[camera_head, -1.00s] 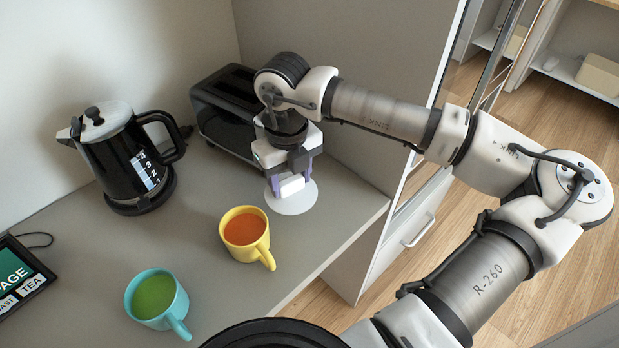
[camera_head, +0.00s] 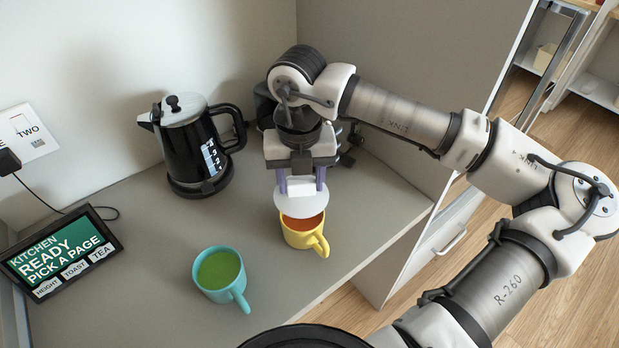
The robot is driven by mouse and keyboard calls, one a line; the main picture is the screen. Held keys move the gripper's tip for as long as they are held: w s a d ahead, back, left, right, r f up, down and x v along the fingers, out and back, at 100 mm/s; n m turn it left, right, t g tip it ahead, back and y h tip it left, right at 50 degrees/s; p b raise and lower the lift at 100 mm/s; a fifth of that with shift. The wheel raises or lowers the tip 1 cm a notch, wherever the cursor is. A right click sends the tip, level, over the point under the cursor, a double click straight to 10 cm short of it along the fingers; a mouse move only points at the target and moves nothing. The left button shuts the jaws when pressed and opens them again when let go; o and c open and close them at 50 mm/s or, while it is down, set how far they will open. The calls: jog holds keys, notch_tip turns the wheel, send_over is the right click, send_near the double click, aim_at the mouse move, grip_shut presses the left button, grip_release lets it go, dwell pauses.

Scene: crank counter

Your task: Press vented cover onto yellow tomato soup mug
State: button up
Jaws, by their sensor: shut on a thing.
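The yellow mug (camera_head: 306,238) stands upright on the counter with orange-red soup in it and its handle toward the lower right. The vented cover (camera_head: 301,200) is a round white disc with a raised white block on top. My gripper (camera_head: 301,187) has purple fingers and is shut on that block. The cover overlaps the back of the mug's rim in the picture, and soup shows at the front. I cannot tell whether the cover touches the mug. Vents in the cover are too small to make out.
A teal mug (camera_head: 220,274) with green contents stands left of the yellow mug. A black kettle (camera_head: 190,145) is behind to the left. A dark toaster (camera_head: 264,104) is mostly hidden behind my gripper. A screen (camera_head: 62,253) stands far left. The counter's front edge is near the mugs.

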aim_at(302, 200)
jog(key=shift+f+b, duration=0.15)
jog(key=shift+b, duration=0.5)
notch_tip(302, 200, down, 4)
jog(key=b, duration=0.4)
jog(key=shift+b, duration=0.4)
jog(key=shift+f+b, duration=0.15)
jog(key=shift+b, duration=0.35)
jog(key=shift+b, duration=0.35)
jog(key=shift+f+b, duration=0.75)
jog(key=shift+b, duration=0.2)
jog(key=shift+r, duration=0.1)
jog(key=shift+c, duration=0.3)
jog(key=o, duration=1.1)
